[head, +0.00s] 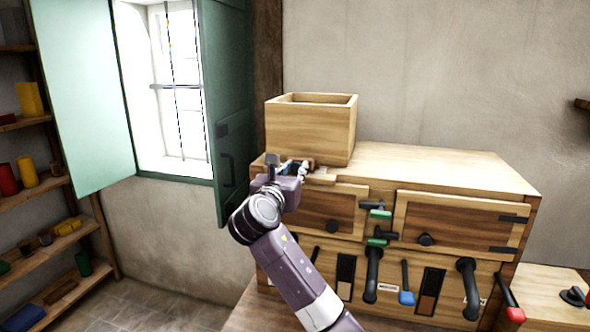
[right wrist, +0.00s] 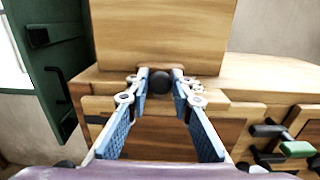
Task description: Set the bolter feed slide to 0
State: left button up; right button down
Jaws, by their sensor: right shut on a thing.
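My right gripper (head: 297,171) reaches the top left front edge of the wooden cabinet (head: 440,165), just below the open wooden hopper box (head: 310,130). In the right wrist view, its two blue-padded fingers (right wrist: 160,84) are shut on a dark round knob (right wrist: 161,81) at the foot of the hopper front. I take this knob to be the feed slide's handle. The slide's scale and setting cannot be read. In the head view the gripper hides the knob. My left gripper is not in view.
Below are two wooden doors with a green-handled latch (head: 378,212) between them. A green shutter (head: 228,110) stands open at the left. The cabinet top right of the hopper is clear.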

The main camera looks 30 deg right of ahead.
aim_at(299, 160)
jog(key=shift+w+d+r+p, duration=0.25)
jog(key=shift+d+p, duration=0.1)
jog(key=shift+p, duration=0.1)
jog(key=p+x, duration=0.1)
jog(key=x, duration=0.2)
jog(key=shift+f, duration=0.15)
jog(key=shift+a, duration=0.1)
jog(key=c, duration=2.1)
grip_release()
jog(key=o, duration=0.4)
jog(key=shift+w+d+f, duration=0.1)
jog(key=shift+w+d, duration=0.05)
jog(key=shift+d, duration=0.05)
jog(key=shift+a, duration=0.1)
jog(key=v, duration=1.2)
